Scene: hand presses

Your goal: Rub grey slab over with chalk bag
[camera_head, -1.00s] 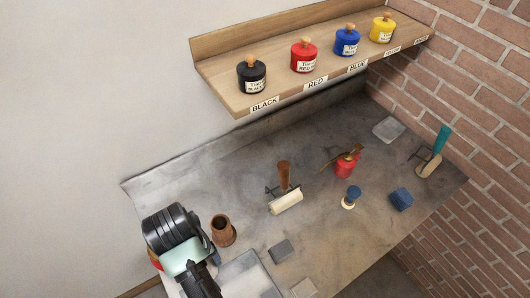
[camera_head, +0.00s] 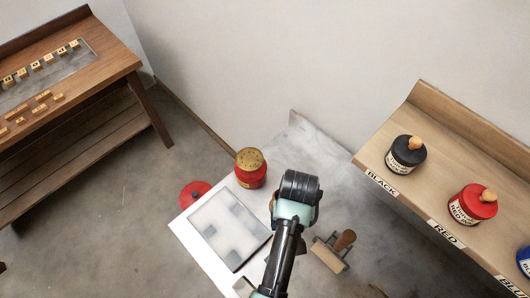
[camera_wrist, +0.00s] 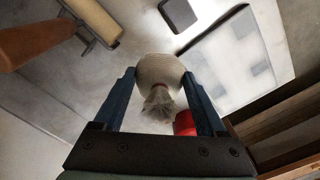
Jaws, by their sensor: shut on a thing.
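The chalk bag (camera_wrist: 159,70) is a pale round cloth bag with a gathered, tied neck. My gripper (camera_wrist: 158,78) is shut on it, one blue finger on each side, in the wrist view. The grey slab (camera_head: 229,228) lies on the bench left of my arm in the head view. Its face is mostly whitish, with several darker grey patches. It also shows in the wrist view at the upper right (camera_wrist: 232,65), with a dark edge. The bag appears beside the slab there; I cannot tell its height. In the head view my arm hides the fingers and bag.
A red tin with a gold perforated lid (camera_head: 250,168) stands behind the slab, near a red disc (camera_head: 195,193). A roller (camera_head: 332,251) lies right of my arm. Ink tins stand on the shelf (camera_head: 420,188) at right. A wooden table (camera_head: 100,93) stands far left.

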